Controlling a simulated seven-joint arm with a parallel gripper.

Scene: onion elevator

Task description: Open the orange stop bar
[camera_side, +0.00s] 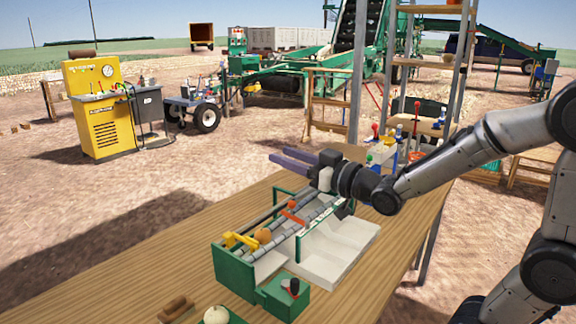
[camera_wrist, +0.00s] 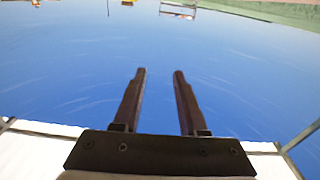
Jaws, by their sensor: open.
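The orange stop bar (camera_side: 292,217) lies slantwise over the roller track of the small green elevator model (camera_side: 235,272) on the wooden table, in the side view. A round orange-brown onion (camera_side: 263,236) sits on the track, lower left of the bar. My gripper (camera_side: 283,158) is above the far end of the model, apart from the bar, with its fingers pointing left. The wrist view shows the two dark fingers (camera_wrist: 159,72) spread, with nothing between them. Neither the bar nor the onion shows in the wrist view, which is mostly blue sky.
A yellow piece (camera_side: 240,240) lies across the track near the onion. White trays (camera_side: 335,250) are beside the track. A green box with a red-topped lever (camera_side: 291,290) stands at the near end. A brown block (camera_side: 175,308) and a pale round object (camera_side: 216,315) lie near the table's front.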

